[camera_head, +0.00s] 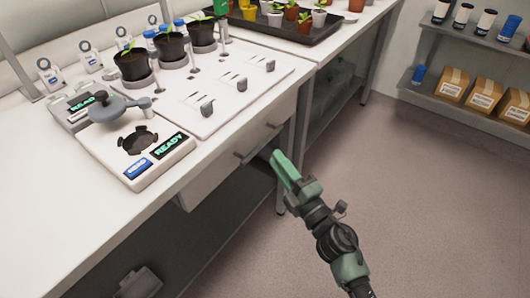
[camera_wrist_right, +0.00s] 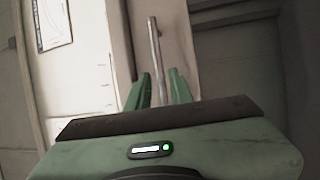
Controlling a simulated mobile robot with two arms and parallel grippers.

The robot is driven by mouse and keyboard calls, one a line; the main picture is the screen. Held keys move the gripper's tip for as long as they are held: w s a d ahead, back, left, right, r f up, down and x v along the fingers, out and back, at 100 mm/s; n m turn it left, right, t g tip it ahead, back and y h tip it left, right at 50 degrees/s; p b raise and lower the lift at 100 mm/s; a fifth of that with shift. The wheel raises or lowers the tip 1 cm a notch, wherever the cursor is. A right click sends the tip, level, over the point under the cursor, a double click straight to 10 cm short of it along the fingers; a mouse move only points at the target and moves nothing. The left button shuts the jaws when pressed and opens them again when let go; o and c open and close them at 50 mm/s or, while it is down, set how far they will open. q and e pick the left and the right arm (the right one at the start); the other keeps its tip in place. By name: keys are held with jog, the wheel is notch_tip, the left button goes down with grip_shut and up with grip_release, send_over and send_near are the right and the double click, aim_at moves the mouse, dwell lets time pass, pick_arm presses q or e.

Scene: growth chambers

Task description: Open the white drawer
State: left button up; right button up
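The white drawer (camera_head: 215,178) is under the white table's front edge and looks shut. Its grey bar handle (camera_head: 258,143) runs along the front. My right gripper (camera_head: 279,160) is at the handle's right end, pointing toward the drawer. In the right wrist view the handle (camera_wrist_right: 154,45) lies ahead, in line with the gap between the two green fingers (camera_wrist_right: 160,88). The fingers are apart, and I cannot tell whether they touch the bar. My left gripper is in neither view.
The table top holds a white device with a READY display (camera_head: 170,144), a white board (camera_head: 232,92) and several potted seedlings. A black plant tray (camera_head: 320,28) stands farther back. Shelves with cardboard boxes (camera_head: 484,95) are at the right. The floor (camera_head: 420,190) between is clear.

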aim_at(265, 141)
jog(key=x, duration=0.7)
jog(key=shift+w+a+r, duration=0.1)
grip_shut()
dwell(1.3)
